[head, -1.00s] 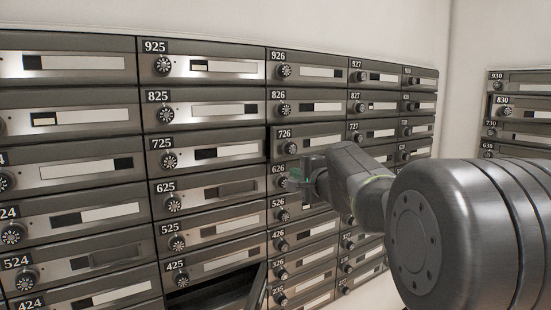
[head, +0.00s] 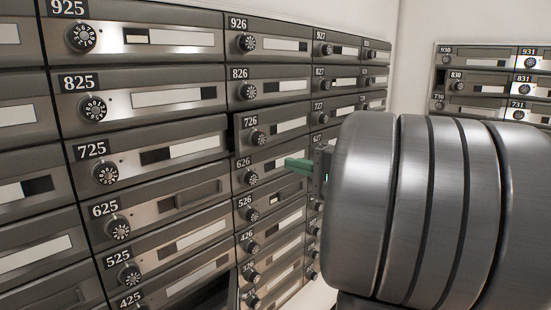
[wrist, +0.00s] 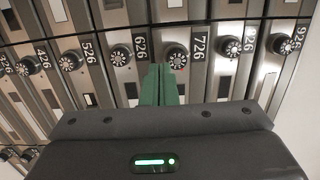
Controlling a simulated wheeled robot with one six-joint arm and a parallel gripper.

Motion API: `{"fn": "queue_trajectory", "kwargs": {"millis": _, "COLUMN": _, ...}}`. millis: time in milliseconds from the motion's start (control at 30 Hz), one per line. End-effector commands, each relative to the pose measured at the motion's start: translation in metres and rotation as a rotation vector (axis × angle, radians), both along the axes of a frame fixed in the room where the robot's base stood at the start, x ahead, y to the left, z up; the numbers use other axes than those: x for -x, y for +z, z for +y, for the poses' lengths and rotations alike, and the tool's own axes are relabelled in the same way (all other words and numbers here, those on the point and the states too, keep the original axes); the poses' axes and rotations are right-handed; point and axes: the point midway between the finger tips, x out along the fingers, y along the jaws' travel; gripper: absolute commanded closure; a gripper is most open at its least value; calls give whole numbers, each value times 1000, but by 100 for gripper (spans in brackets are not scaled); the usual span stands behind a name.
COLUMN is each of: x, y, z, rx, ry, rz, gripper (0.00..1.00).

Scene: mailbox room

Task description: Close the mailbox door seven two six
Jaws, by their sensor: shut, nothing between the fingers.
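Mailbox door 726 (head: 272,130) is in the middle of the head view, with a black dial and a white strip. It looks nearly flush, with a dark gap along its left edge; I cannot tell whether it is fully closed. It also shows in the wrist view (wrist: 177,35), top centre, beside door 626 (wrist: 128,80). My gripper (head: 290,164) has its green fingers shut and empty, in front of the boxes by the line between 726 and 626. In the wrist view the fingertips (wrist: 160,68) lie near the 726 dial; contact cannot be told.
Rows of grey mailboxes fill the left wall, including door 725 (head: 155,155) and door 826 (head: 275,87). A dark opening shows at the bottom, below 525. Another mailbox bank (head: 490,80) stands at the right. My arm covers the lower right.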

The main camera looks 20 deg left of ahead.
Motion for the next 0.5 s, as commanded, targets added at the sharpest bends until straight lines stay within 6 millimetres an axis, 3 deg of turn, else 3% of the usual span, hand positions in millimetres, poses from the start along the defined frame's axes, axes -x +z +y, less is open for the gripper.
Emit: {"fn": "queue_trajectory", "kwargs": {"millis": 500, "x": -25, "y": 2, "z": 88, "rx": 1, "ry": 5, "rz": 2, "gripper": 100}}
